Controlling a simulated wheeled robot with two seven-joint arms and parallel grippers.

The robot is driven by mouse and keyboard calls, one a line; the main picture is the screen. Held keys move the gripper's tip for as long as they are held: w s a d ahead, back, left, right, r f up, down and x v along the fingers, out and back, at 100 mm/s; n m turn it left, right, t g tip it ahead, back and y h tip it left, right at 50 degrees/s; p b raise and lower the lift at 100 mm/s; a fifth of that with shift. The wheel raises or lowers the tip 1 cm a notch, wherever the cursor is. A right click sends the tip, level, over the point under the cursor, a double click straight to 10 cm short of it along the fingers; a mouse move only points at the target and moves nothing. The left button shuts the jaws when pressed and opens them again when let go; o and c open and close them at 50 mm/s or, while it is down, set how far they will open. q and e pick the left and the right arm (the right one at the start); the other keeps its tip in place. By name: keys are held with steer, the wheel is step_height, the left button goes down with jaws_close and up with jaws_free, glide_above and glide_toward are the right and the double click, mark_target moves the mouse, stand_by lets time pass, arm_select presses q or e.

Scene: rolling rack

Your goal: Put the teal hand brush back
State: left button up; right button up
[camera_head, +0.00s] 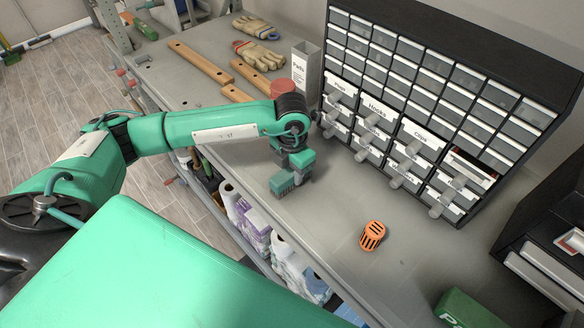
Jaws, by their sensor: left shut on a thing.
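My left gripper (296,168) hangs low over the grey bench top in front of the labelled drawers. It is shut on a small, ridged, dark teal piece (283,183), which looks like the teal hand brush. The jaws and wrist hide much of it. The piece is near the bench's front edge, and I cannot tell whether it touches the surface. My right gripper is out of view.
A drawer cabinet (440,75) with bins pulled out stands behind. Bare bench top separates gripper and cup.

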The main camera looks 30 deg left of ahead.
arm_select(q)
steer(key=shift+f, duration=0.1)
steer(key=o, duration=0.5)
steer(key=shift+f, duration=0.1)
steer(key=o, duration=0.4)
steer(key=shift+o, duration=0.2)
steer(key=shift+r, duration=0.35)
step_height(320, 180, up, 10)
steer(key=b, duration=0.4)
steer(key=shift+r+b, duration=0.15)
steer(key=shift+b, duration=0.25)
steer(key=shift+r, duration=0.75)
steer(key=shift+f, duration=0.1)
